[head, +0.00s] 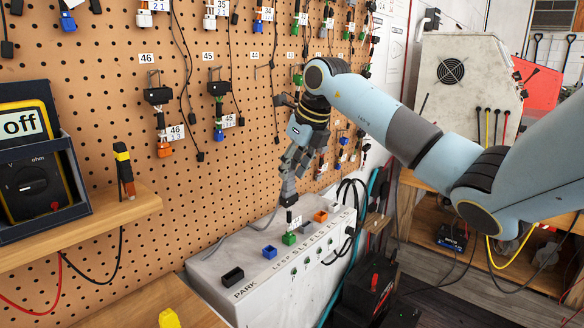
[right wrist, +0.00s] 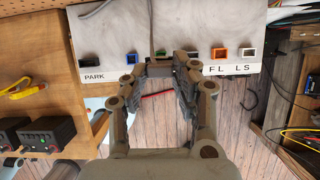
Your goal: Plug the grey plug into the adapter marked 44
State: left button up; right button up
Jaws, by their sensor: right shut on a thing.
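My right gripper (head: 288,198) is low over the white bench box. It is shut on a small dark piece, seemingly the grey plug, mostly hidden by the fingers. A grey cable runs from beside the fingers left over the box. A small white tag (head: 294,220), too small to read surely, shows just under the fingertips, seemingly on the adapter marked 44. Whether plug and adapter touch I cannot tell. My left gripper is not in view.
The white box (head: 225,262) carries a black socket (head: 232,276), a blue socket (head: 269,251), a green socket (head: 289,238) and an orange socket (head: 320,216). A pegboard with hanging adapters stands behind. A meter (head: 30,185) sits on the left shelf.

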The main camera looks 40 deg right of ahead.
jog(key=shift+f, duration=0.25)
dwell(0.5)
jog(key=o, duration=1.1)
jog(key=shift+r, duration=0.15)
jog(key=v, duration=1.1)
jog(key=shift+s+r, duration=0.2)
jog(key=shift+r, duration=0.15)
